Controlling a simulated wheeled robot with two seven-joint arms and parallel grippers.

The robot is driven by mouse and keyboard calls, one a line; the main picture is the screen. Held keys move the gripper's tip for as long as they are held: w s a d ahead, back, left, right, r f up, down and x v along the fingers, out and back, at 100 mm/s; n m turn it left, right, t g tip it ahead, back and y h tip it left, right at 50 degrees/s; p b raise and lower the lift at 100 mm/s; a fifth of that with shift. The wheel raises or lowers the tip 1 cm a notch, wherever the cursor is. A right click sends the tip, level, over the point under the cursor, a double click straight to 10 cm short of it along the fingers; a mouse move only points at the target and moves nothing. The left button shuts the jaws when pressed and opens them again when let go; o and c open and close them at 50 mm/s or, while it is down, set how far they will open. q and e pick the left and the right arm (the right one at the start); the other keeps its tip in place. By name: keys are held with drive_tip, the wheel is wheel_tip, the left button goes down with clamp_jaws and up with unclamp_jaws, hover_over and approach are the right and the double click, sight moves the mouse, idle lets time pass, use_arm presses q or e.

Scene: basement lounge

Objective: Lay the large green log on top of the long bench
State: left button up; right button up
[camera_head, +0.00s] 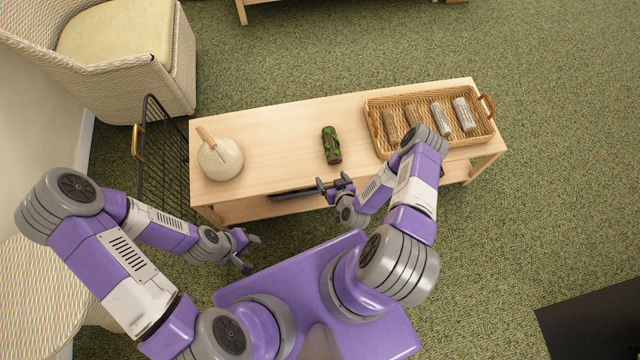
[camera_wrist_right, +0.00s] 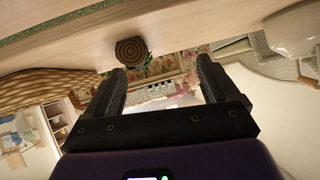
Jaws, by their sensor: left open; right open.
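The large green log (camera_head: 331,145), dark with green moss-like patches, lies on the pale wooden long bench (camera_head: 275,130), near the middle of its top. In the right wrist view the log (camera_wrist_right: 131,52) shows its round brown cut end, beyond the fingers. My right gripper (camera_head: 334,182) is open and empty at the bench's near edge, just in front of the log and apart from it. Its two dark fingers also show in the right wrist view (camera_wrist_right: 162,78). My left gripper (camera_head: 251,252) is open and empty, off the near left side of the bench.
A wicker tray (camera_head: 372,117) with several grey and brown logs stands on the bench's right part. A cream round pot (camera_head: 220,160) with a wooden handle stands at its left end. A black wire rack (camera_head: 165,160) stands left of the bench. Bench top between pot and log is clear.

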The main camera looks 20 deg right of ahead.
drive_tip(key=s+a+r+g+y, duration=0.4)
drive_tip(key=s+a+r+g, duration=0.7)
drive_tip(key=a, duration=0.3)
drive_tip(key=shift+s+r+m+y, duration=0.2)
drive_tip(key=shift+s+m+y, duration=0.15)
drive_tip(key=shift+s, duration=0.5)
